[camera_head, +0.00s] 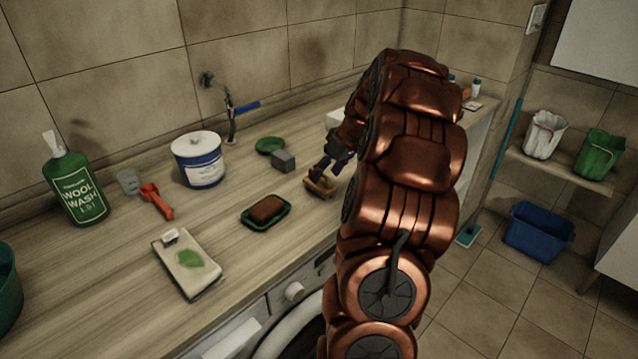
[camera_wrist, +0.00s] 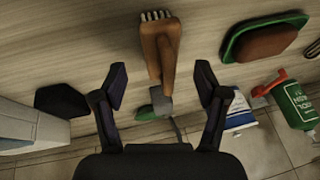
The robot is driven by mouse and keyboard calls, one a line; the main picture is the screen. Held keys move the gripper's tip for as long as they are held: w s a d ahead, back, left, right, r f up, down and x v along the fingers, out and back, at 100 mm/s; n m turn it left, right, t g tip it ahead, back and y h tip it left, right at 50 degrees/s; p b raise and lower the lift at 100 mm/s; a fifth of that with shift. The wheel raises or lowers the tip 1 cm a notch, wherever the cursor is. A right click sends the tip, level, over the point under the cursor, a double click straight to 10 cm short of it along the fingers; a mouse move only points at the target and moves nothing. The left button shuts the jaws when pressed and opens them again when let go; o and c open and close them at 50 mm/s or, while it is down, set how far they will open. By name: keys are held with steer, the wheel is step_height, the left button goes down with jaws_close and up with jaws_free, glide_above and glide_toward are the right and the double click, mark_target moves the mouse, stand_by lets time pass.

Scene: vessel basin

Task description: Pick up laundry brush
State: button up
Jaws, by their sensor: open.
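The laundry brush (camera_head: 320,186), brown wood with pale bristles, lies on the wooden counter (camera_head: 130,274) near its front edge. In the wrist view the brush (camera_wrist: 160,48) is at the upper middle, its bristles at the top edge of the picture. My gripper (camera_head: 330,168) is over the brush, and my arm hides the counter behind it. In the wrist view my gripper (camera_wrist: 161,84) is open, a finger on either side. The brush's lower end reaches between the fingertips, apart from both. Nothing is held.
A green dish with brown soap (camera_head: 267,209) lies left of the brush. A grey block (camera_head: 284,161) and a green dish (camera_head: 270,145) are behind it.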

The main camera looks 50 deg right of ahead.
mark_target(320, 182)
steer(key=shift+p+x, duration=0.55)
steer(key=shift+x, duration=1.3)
steer(key=shift+a, duration=0.1)
steer(key=c, duration=1.2)
steer(key=shift+c, duration=0.2)
steer(key=shift+r, duration=0.1)
steer(key=shift+r+b, duration=0.85)
steer(key=shift+r, duration=0.75)
steer(key=s+r+b, duration=0.1)
steer(key=s+b, duration=0.3)
steer(key=s, duration=1.2)
steer(key=shift+a+r, duration=0.2)
steer(key=shift+r, duration=0.15)
